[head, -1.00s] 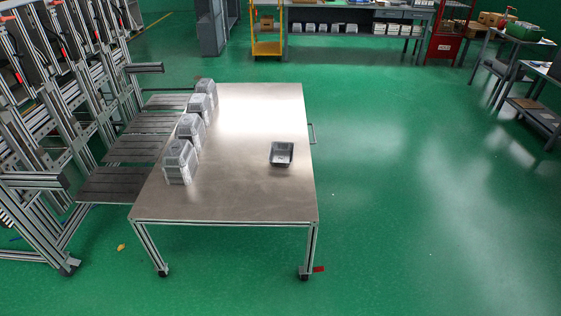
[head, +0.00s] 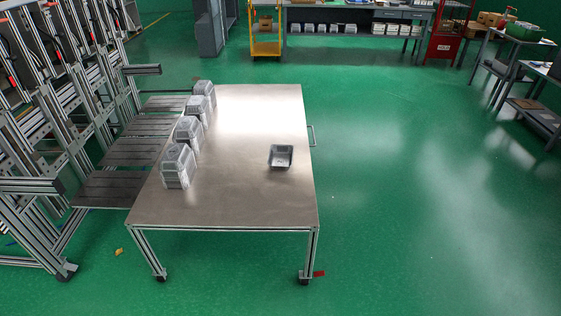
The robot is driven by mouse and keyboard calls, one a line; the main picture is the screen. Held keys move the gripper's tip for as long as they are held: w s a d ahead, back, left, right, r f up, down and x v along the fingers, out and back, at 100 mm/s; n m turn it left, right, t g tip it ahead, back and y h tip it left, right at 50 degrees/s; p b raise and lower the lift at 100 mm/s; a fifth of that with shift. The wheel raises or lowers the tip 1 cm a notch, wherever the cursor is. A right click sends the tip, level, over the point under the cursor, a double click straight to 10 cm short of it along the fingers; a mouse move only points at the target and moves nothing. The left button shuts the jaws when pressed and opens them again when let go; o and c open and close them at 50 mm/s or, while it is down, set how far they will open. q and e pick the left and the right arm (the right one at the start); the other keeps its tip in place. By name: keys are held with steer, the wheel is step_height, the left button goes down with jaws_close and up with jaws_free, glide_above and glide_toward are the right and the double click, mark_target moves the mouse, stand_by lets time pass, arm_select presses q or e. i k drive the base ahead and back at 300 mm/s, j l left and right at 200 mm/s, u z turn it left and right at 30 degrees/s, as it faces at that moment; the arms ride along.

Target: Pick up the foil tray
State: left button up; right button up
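A small grey foil tray (head: 281,157) sits alone on the right half of a metal-topped table (head: 240,195). Its open side faces up. Several stacks of similar grey trays, the nearest one (head: 178,166) among them, stand in a row along the table's left side. Neither of my grippers shows in the head view.
A metal frame rack (head: 60,110) with dark slatted shelves (head: 112,188) adjoins the table's left side. The green floor (head: 400,200) right of the table is clear. Workbenches and a yellow cart (head: 266,47) stand at the back.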

mark_target(280, 156)
steer(key=i+l, duration=0.8)
steer(key=i, duration=0.2)
steer(key=i+l+z, duration=0.1)
steer(key=i+l, duration=0.3)
steer(key=i, duration=0.05)
